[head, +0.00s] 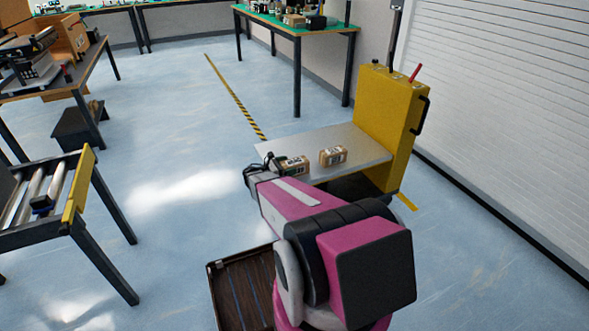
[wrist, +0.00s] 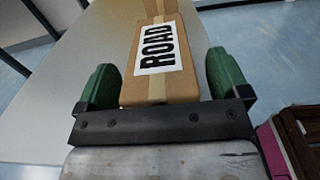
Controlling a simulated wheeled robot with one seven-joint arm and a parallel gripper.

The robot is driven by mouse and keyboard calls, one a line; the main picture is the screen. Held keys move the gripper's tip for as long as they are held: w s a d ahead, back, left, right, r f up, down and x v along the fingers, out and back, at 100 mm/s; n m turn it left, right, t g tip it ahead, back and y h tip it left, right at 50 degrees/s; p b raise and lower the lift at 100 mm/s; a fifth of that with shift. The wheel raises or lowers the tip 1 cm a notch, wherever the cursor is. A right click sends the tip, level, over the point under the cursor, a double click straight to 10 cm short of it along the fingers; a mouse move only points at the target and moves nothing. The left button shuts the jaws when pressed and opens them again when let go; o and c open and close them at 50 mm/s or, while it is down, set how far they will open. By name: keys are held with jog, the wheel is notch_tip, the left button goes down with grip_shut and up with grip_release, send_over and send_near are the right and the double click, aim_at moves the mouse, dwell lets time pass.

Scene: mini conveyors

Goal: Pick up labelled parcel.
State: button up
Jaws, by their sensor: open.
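A brown parcel (wrist: 160,90) with a tape strip and a white label reading "ROAD" lies on the grey platform (wrist: 75,90) in the wrist view. My gripper (wrist: 160,80) is open, with one green finger on each side of this parcel. A gap shows at the right finger; whether the left finger touches cannot be told. In the head view this parcel (head: 296,166) is partly hidden by my gripper (head: 280,163). A second labelled parcel (head: 333,156) sits to its right; its text is too small to read. A box end (wrist: 160,9) shows just beyond the near parcel in the wrist view.
The grey platform (head: 365,147) belongs to a yellow lift cart (head: 385,125) by the shuttered wall. A roller conveyor (head: 40,195) stands at left. A brown slatted crate (head: 240,290) is beside my arm. Benches stand behind. The floor between is clear.

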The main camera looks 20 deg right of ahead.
jog(key=shift+d, duration=0.5)
jog(key=c, duration=1.2)
jog(key=shift+r, duration=0.1)
